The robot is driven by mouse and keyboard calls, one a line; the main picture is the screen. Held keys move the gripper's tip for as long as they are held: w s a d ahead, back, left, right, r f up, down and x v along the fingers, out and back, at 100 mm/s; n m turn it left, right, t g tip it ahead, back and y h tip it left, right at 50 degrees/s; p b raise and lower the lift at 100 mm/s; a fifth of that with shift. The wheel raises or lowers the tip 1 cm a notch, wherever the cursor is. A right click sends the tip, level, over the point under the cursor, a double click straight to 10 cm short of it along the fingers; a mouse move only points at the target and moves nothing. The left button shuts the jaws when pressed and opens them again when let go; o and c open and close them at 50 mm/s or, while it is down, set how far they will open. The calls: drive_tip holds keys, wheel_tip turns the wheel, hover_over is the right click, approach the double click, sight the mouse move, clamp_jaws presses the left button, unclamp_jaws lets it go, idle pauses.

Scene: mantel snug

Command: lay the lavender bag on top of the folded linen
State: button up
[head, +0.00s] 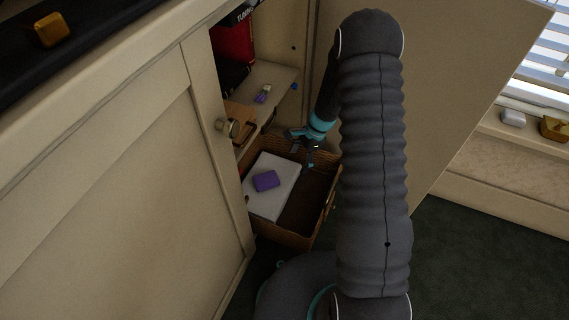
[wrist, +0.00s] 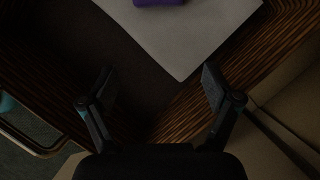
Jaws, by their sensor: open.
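The lavender bag (head: 266,181), a small purple pouch, lies on top of the folded white linen (head: 286,178) inside a wicker basket drawer (head: 283,236). In the wrist view the bag (wrist: 158,2) is cut off by the top edge, with the linen (wrist: 185,45) under it. My gripper (head: 304,143) is at the back right of the basket, apart from the bag and linen. In the wrist view my gripper (wrist: 158,85) has its two fingers spread wide with nothing between them.
The right part of the basket is bare.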

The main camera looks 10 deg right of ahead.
drive_tip(key=s+r+n+t+h, duration=0.1)
drive_tip(key=s+r+n, duration=0.3)
drive_tip(key=r, duration=0.9)
drive_tip(key=s+r+n+t+h, duration=0.1)
drive_tip(key=s+r+n, duration=0.2)
drive_tip(key=r, duration=0.9)
drive_tip(key=s+r+n+t+h, duration=0.1)
drive_tip(key=s+r+n, duration=0.3)
drive_tip(key=s, duration=0.6)
drive_tip(key=s+r+n+t+h, duration=0.1)
drive_tip(key=s+r+n+t, duration=0.2)
drive_tip(key=s+r, duration=0.6)
drive_tip(key=s+n, duration=0.1)
drive_tip(key=s, duration=0.1)
drive_tip(key=shift+s+a+n+t, duration=0.3)
drive_tip(key=shift+n, duration=0.1)
drive_tip(key=shift+r, duration=0.15)
drive_tip(key=shift+r+p, duration=1.15)
